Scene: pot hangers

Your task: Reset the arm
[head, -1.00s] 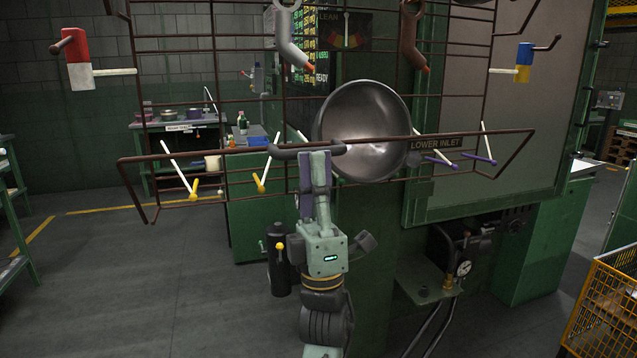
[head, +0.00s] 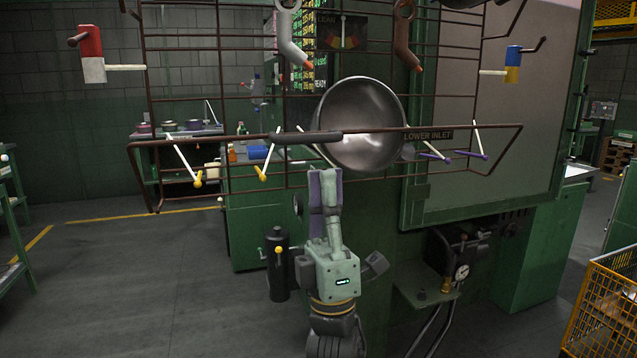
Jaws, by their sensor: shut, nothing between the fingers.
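My gripper (head: 325,175) is in the lower middle of the head view, pointing up. Its purple-grey fingers are together and hold nothing. The fingertips are just below a dark handle (head: 305,138) at the front bar of the rack, and a gap shows between them. A round metal pan (head: 360,120) is at the middle of the rack (head: 455,95), just right of and above my gripper. The handle's join to the pan is not clear.
Hooks with yellow tips (head: 198,179) and purple tips (head: 470,155) stick out from the rack. Red-white (head: 91,55) and blue-yellow (head: 513,62) blocks hang at its sides. A yellow wire crate (head: 605,310) stands at lower right. The floor at left (head: 130,280) is clear.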

